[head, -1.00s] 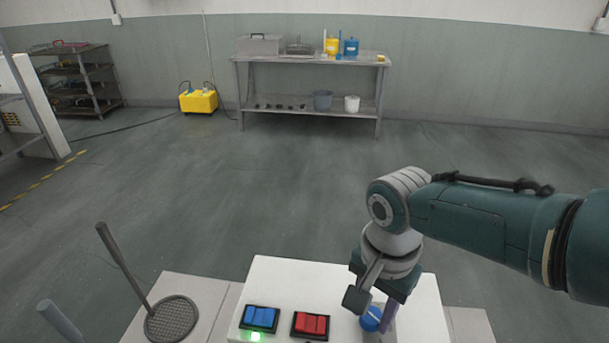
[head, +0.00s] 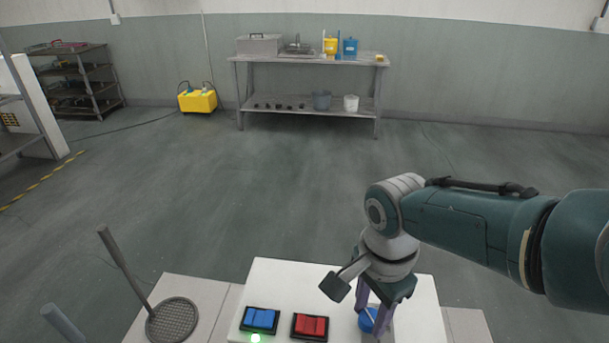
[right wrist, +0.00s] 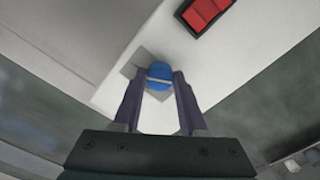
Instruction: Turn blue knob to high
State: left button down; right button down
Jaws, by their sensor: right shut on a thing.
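The blue knob (head: 367,319) is on the white top panel (head: 275,283) of the unit, right of the red switch. In the right wrist view the knob (right wrist: 159,70) shows a pale line across its face, nearly level in that picture. My right gripper (head: 374,329) points down at the knob, with its purple fingers on either side. In the right wrist view the fingers (right wrist: 160,77) are shut on the knob, and nothing else is between them. Any high or low marks around the knob cannot be made out. My left gripper is out of view.
A blue switch (head: 260,319) with a green light (head: 255,338) and a red switch (head: 310,326) sit left of the knob. A round mesh tool (head: 172,319) with an upright handle lies further left. The floor beyond is clear up to a steel table (head: 300,60).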

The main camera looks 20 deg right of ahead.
aim_at(370, 316)
jog(key=shift+c, duration=2.2)
grip_release()
notch_tip(370, 316, up, 10)
jog(key=p, duration=0.6)
